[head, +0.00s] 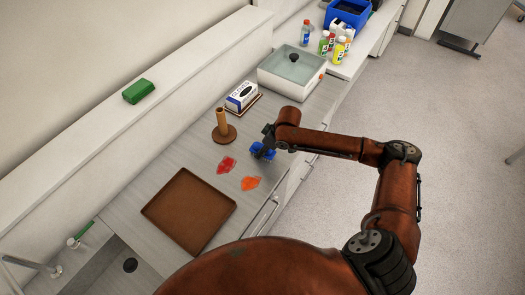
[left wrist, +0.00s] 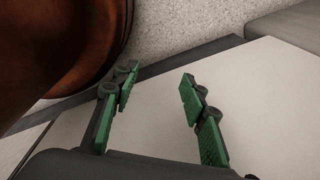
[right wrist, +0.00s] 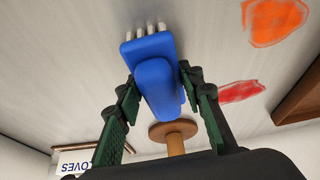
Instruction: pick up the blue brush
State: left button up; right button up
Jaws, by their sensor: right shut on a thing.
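The blue brush (right wrist: 155,80) with white bristles is between the fingers of my right gripper (right wrist: 158,100), which is shut on its handle. In the head view the brush (head: 262,151) shows at the end of my right arm, partly covered by the gripper (head: 267,140), over the grey counter (head: 180,160). I cannot tell if the brush touches the counter. My left gripper (left wrist: 155,115) is open and empty in the left wrist view, and it is not seen in the head view.
Red (head: 227,164) and orange (head: 250,183) stains lie near the brush. A brown tray (head: 188,210) and a sink (head: 128,265) are nearer me.

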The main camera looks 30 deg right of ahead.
aim_at(262, 146)
jog(key=shift+r, duration=0.2)
jog(key=shift+r, duration=0.25)
notch_tip(262, 146, up, 2)
jog(key=shift+r, duration=0.1)
jog(key=s+a+r, duration=0.5)
jog(key=s+r, duration=0.5)
jog(key=s, duration=0.3)
jog(key=shift+a+p, duration=0.2)
jog(key=shift+p, duration=0.1)
